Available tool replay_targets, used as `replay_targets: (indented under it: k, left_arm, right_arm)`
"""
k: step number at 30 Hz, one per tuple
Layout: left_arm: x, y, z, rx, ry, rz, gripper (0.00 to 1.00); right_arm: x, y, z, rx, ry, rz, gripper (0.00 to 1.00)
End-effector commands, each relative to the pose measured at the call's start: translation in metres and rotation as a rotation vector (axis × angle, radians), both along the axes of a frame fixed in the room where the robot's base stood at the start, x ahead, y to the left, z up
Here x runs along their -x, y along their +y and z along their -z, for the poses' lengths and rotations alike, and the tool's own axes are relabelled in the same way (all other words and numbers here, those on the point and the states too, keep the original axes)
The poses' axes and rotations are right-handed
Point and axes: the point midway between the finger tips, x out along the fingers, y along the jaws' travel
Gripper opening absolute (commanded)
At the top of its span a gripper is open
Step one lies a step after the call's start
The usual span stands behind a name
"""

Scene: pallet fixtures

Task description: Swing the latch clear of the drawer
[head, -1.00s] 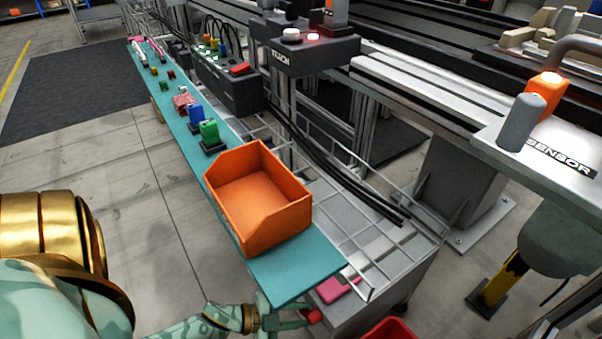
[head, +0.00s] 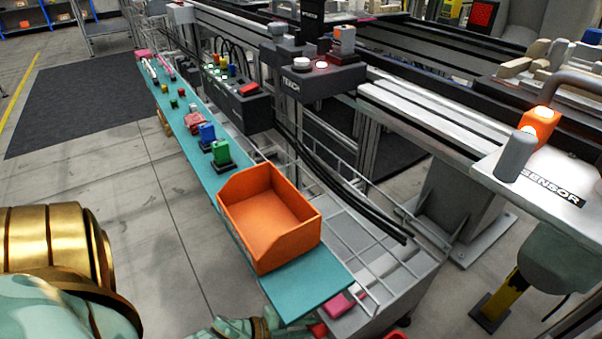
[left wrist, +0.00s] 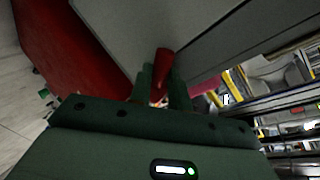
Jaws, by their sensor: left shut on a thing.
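A small red latch handle (left wrist: 163,62) stands between the dark green fingers of my left gripper (left wrist: 160,85) in the left wrist view. The gripper is shut on it. In the head view the red latch (head: 318,329) shows at the bottom edge, below the near end of the teal shelf, and most of my left gripper there is cut off by the frame. The drawer cannot be made out with certainty. A grey panel (left wrist: 120,30) lies beyond the latch in the wrist view. My right gripper is not in view.
An orange bin (head: 268,220) stands on the teal shelf (head: 310,290) above the latch. A pink block (head: 338,304) lies under the shelf's end beside wire mesh (head: 350,235). A large red surface (left wrist: 60,50) fills the wrist view's upper left. Open floor (head: 165,250) lies left.

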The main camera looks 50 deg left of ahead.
Motion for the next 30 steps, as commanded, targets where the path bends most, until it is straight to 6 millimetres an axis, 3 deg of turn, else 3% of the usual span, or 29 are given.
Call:
replay_targets:
  k: [12,30]
  left_arm:
    - [0.001,0.000,-0.013,-0.342,-0.027,-0.001,0.00]
    - [0.002,-0.002,-0.017,-0.581,-0.042,0.000,0.00]
  right_arm:
    - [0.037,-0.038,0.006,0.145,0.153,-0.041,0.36]
    - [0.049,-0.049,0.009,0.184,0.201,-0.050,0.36]
